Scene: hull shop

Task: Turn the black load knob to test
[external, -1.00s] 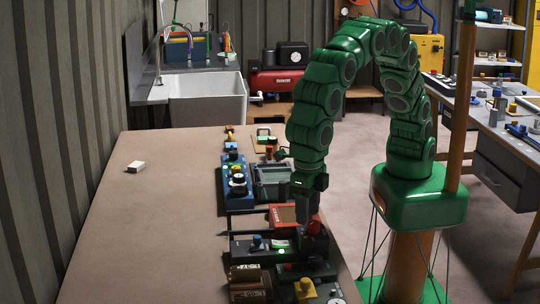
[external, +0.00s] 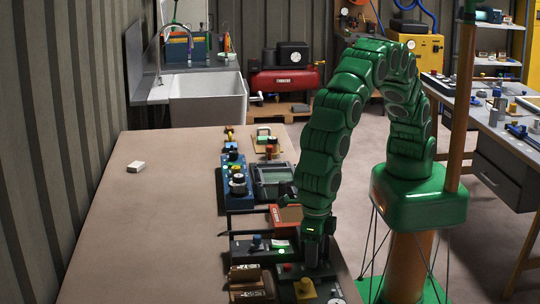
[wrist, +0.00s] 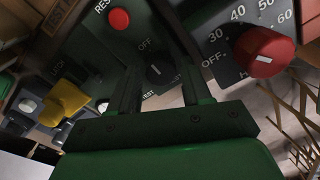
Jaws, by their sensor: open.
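The black load knob (wrist: 154,71) shows in the wrist view on a dark grey panel, with a small white mark on its face. OFF is printed above it and a partly hidden label, seemingly TEST, below. My gripper (wrist: 158,79) is open, with one finger on each side of the knob. I cannot tell whether either finger touches it. In the external view my gripper (external: 317,262) is low over the panel at the table's right edge and hides the knob.
A red reset button (wrist: 119,19) sits left of the knob, and a red dial knob (wrist: 263,52) with a numbered scale sits to the right. A yellow knob (wrist: 63,102) is further left. The table's left side is clear except for a white block (external: 136,167).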

